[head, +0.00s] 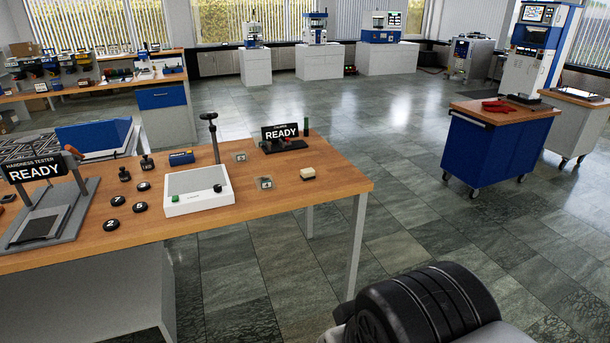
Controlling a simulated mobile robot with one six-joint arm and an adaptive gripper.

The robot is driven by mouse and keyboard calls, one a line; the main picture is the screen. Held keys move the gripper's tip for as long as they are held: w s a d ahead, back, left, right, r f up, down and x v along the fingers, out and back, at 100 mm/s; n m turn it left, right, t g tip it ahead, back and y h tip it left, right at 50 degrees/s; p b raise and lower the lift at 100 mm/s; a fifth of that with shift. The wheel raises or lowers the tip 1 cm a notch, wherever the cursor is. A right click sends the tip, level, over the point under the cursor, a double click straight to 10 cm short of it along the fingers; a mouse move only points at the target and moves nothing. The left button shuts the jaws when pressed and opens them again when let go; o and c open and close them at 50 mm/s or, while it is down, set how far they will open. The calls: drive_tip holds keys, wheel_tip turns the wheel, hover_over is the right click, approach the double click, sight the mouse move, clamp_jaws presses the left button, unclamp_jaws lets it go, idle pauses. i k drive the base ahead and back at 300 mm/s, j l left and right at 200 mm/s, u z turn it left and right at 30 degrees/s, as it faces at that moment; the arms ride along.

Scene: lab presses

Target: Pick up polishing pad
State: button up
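A small block with a pale cream top and a dark lower edge (308,174) lies on the wooden bench (330,190), near its right end. It looks like the polishing pad, but I cannot be sure at this size. It lies flat, apart from its neighbours, with bare wood around it. My gripper is not in view. A dark rounded part of my own body fills the bottom right, off the bench's near edge.
Left of the block are a small grey square marked 4 (264,183), a white device with a lever (198,190) and round black pieces (111,225). Behind it stands a black READY sign (280,132). A hardness tester (45,200) is far left.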

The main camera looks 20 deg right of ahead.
sight(306, 174)
drive_tip(key=i+l, duration=0.35)
drive_tip(key=i, duration=0.25)
drive_tip(key=i+l, duration=0.4)
drive_tip(key=i, duration=0.2)
drive_tip(key=i+l, duration=0.35)
drive_tip(key=i, duration=0.25)
drive_tip(key=i+l, duration=0.35)
drive_tip(key=i, duration=0.25)
drive_tip(key=j+u, duration=0.05)
